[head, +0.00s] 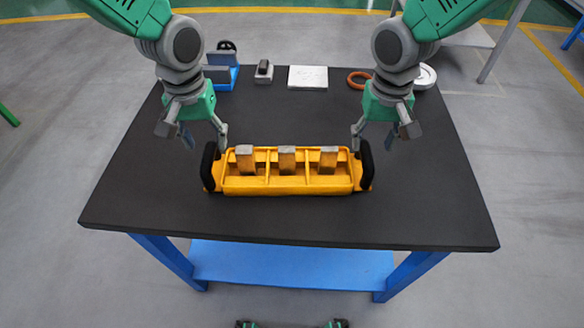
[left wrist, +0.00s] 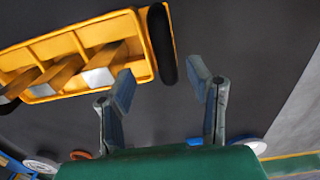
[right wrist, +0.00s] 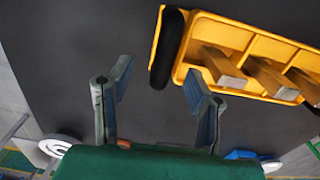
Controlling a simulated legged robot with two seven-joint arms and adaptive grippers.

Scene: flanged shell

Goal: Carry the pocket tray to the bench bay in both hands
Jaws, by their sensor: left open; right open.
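The yellow pocket tray (head: 285,185) lies on the black tabletop, with a black handle at each end and a grey-topped block in each of its three pockets. My left gripper (head: 205,142) is open above and behind the tray's left handle (head: 209,166). In the left wrist view that handle (left wrist: 161,45) is ahead of the open fingers (left wrist: 162,84), apart from them. My right gripper (head: 379,142) is open above and behind the right handle (head: 366,166). In the right wrist view that handle (right wrist: 168,48) is ahead of the open fingers (right wrist: 162,85). The bench bay cannot be made out.
Along the table's far edge stand a blue fixture (head: 222,77), a small grey block (head: 263,71), a white plate (head: 308,77), an orange ring (head: 359,79) and a white round part (head: 426,76). The tabletop (head: 290,225) in front of the tray is clear.

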